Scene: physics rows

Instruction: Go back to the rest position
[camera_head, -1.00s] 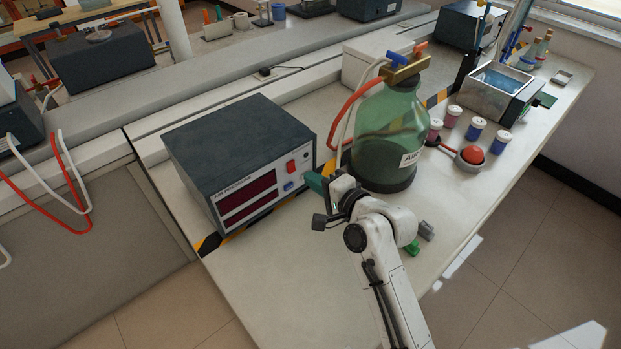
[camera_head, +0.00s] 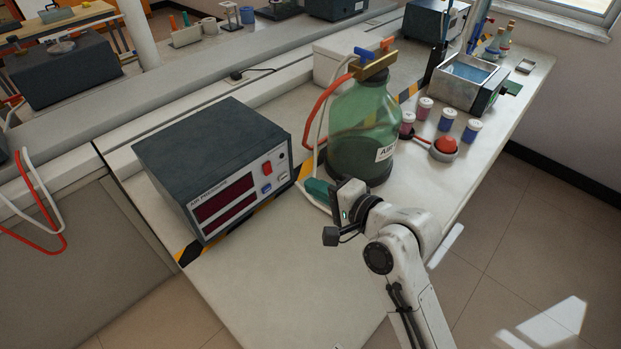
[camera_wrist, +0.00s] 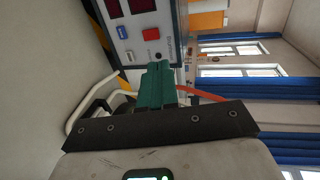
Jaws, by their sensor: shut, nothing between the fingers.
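My gripper (camera_head: 319,190) is shut and empty, its green fingers together above the bench, in front of the green glass bottle's base and to the right of the air pressure meter. In the wrist view my gripper (camera_wrist: 157,82) shows its closed green fingers pointing toward the meter's front panel. The grey-black meter (camera_head: 212,160) has two dark red displays and a red switch. The green bottle (camera_head: 362,125) carries a brass fitting and a label, with a red tube and a white tube beside it. I cannot tell whether my fingers touch anything.
The white bench (camera_head: 270,290) has clear room at its front. Several lidded jars (camera_head: 447,119), a red-topped round device (camera_head: 444,147) and a metal water bath (camera_head: 465,85) stand to the right of the bottle. Floor (camera_head: 520,240) lies open at right.

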